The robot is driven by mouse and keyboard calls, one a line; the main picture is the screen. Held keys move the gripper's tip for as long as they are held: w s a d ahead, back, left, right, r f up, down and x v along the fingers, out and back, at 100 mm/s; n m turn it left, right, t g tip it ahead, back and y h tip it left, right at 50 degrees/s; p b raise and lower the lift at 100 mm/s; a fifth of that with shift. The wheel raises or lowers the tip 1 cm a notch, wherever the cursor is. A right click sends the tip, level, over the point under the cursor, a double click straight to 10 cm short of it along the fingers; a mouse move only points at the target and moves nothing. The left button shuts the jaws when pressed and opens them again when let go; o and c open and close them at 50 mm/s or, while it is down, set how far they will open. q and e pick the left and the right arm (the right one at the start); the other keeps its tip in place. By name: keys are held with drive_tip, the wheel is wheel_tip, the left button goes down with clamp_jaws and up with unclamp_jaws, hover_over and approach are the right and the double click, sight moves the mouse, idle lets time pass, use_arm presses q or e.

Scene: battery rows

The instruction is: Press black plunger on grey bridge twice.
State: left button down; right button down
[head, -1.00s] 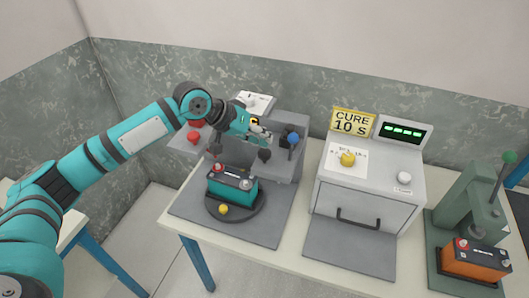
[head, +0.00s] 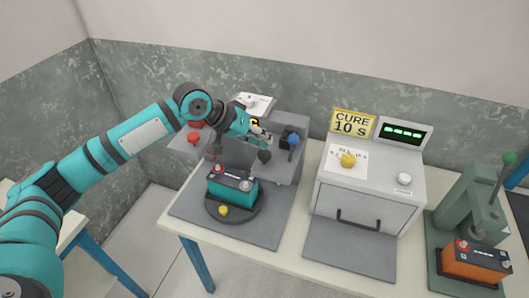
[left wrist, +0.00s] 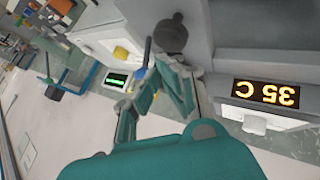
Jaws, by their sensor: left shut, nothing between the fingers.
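The grey bridge (head: 285,168) stands over a grey base at the left of the table. The black plunger (head: 264,156) shows as a dark round knob at its front; in the left wrist view it is a dark knob (left wrist: 172,36) at the top. My left gripper (head: 265,138) is shut and empty, just above and behind the plunger in the head view. My right gripper is not in view.
A teal battery (head: 232,190) sits on a dark round turntable before the bridge. A blue-knobbed lever (head: 293,141) stands close right of my gripper, a red button (head: 194,138) to its left. A grey curing oven (head: 365,195) and a green press (head: 470,205) stand further right.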

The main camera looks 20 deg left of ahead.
sight(263, 151)
use_arm(q)
drive_tip(key=shift+f, duration=0.15)
drive_tip(key=shift+f+p, duration=0.25)
drive_tip(key=shift+p, duration=0.05)
drive_tip(key=shift+s+f+b, duration=0.1)
drive_tip(key=shift+f+b, duration=0.25)
drive_tip(key=shift+f, duration=0.8)
idle(1.1)
drive_tip(key=shift+r, duration=0.1)
drive_tip(key=shift+r+p, duration=1.4)
drive_tip(key=shift+p, duration=0.15)
drive_tip(key=shift+r, duration=0.15)
wheel_tip(263, 151, up, 5)
drive_tip(key=p, duration=0.5)
